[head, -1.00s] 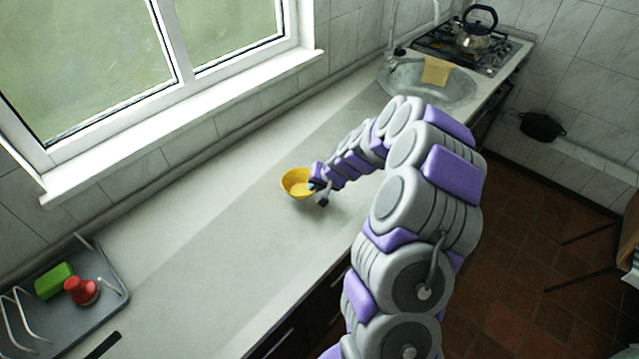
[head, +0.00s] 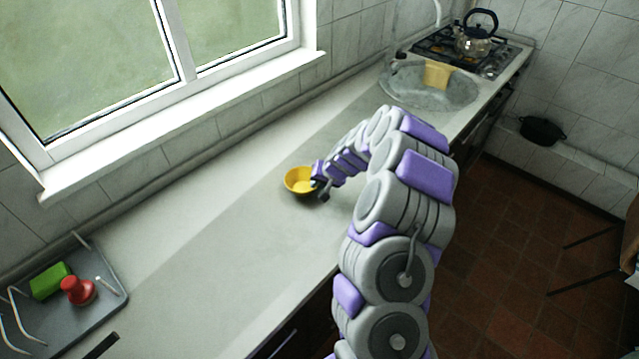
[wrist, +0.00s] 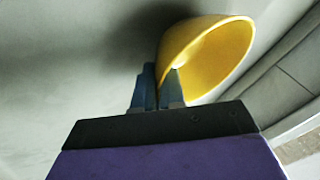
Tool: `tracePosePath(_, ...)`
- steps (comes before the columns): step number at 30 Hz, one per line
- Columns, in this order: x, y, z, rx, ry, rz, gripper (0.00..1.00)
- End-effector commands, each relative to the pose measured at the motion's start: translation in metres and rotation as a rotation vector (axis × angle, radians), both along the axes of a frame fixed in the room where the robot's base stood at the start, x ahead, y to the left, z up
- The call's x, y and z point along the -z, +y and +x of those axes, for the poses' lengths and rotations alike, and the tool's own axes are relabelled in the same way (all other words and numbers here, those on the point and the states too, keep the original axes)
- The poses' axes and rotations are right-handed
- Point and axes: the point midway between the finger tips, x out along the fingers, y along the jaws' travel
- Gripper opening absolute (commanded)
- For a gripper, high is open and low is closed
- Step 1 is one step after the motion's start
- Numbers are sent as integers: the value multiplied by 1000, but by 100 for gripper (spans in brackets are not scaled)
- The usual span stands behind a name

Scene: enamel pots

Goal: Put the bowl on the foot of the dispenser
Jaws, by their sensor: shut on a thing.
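The yellow bowl (head: 290,180) is over the light worktop near the middle of the head view, open side up. My gripper (head: 317,184) is at its right side, shut on its rim. In the wrist view the bowl (wrist: 212,50) fills the upper middle, and my gripper (wrist: 160,78) has one blue finger inside it and one outside, with the wall between. I cannot tell whether the bowl's base touches the worktop. I cannot make out a dispenser or its foot in either view.
A grey tray (head: 112,301) at the lower left holds a green block (head: 50,280), a red knob-shaped thing (head: 78,290) and wire loops. A sink (head: 400,88) with a yellow cloth (head: 437,74) and a stove with a kettle (head: 476,42) are at the back. The worktop (head: 200,245) between is clear.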

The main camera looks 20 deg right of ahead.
Motion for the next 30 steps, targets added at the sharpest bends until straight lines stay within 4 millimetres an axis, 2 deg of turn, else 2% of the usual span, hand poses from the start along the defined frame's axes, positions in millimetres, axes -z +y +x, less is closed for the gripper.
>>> tracePosePath(5,4,-5,0,0,-2,4,0)
tracePosePath(6,4,-6,0,0,-2,4,11)
tracePosePath(14,4,-9,1,1,-2,7,35)
tracePosePath(30,5,-5,0,-1,3,7,35)
